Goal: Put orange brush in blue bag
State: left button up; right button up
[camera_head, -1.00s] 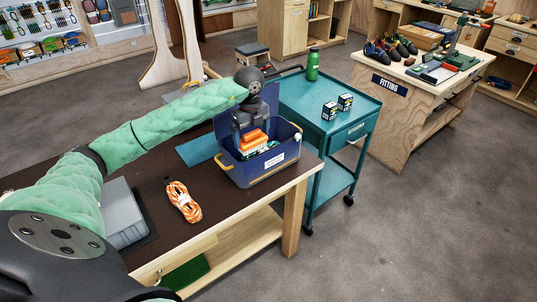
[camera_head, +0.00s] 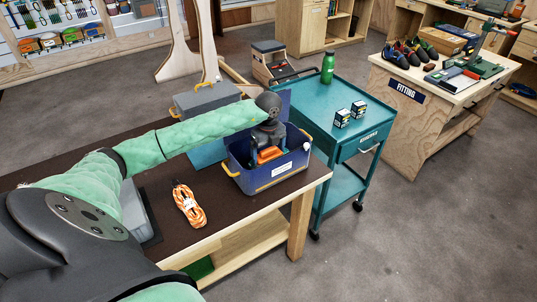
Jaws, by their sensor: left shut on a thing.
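The blue bag (camera_head: 262,184), an open box-like bag with yellow handles and a white label, stands on the dark table near its right end. My left gripper (camera_head: 268,146) points down into the bag's opening. It is shut on the orange brush (camera_head: 269,155), which sits inside the bag's walls behind the front rim. The brush's lower side is hidden, so I cannot tell whether it touches the bottom. My right gripper is not in view.
A coiled orange rope (camera_head: 188,205) lies on the dark table (camera_head: 225,215) left of the bag. A grey case (camera_head: 208,97) stands behind my left arm. A teal cart (camera_head: 315,95) with a green bottle (camera_head: 327,67) and small boxes (camera_head: 350,113) adjoins the table at right.

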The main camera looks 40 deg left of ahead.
pick_arm(q)
jog(key=shift+s+f, duration=0.15)
jog(key=shift+f, duration=0.25)
jog(key=shift+f+p, duration=0.4)
jog(key=shift+f, duration=0.45)
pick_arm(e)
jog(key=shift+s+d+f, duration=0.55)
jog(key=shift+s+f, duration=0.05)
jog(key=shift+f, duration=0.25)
pick_arm(q)
jog(key=shift+f, duration=0.2)
jog(key=o, duration=0.6)
jog(key=shift+o, duration=0.2)
jog(key=shift+r, duration=0.1)
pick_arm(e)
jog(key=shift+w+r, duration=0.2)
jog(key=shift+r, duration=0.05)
pick_arm(q)
jog(key=shift+r, duration=0.2)
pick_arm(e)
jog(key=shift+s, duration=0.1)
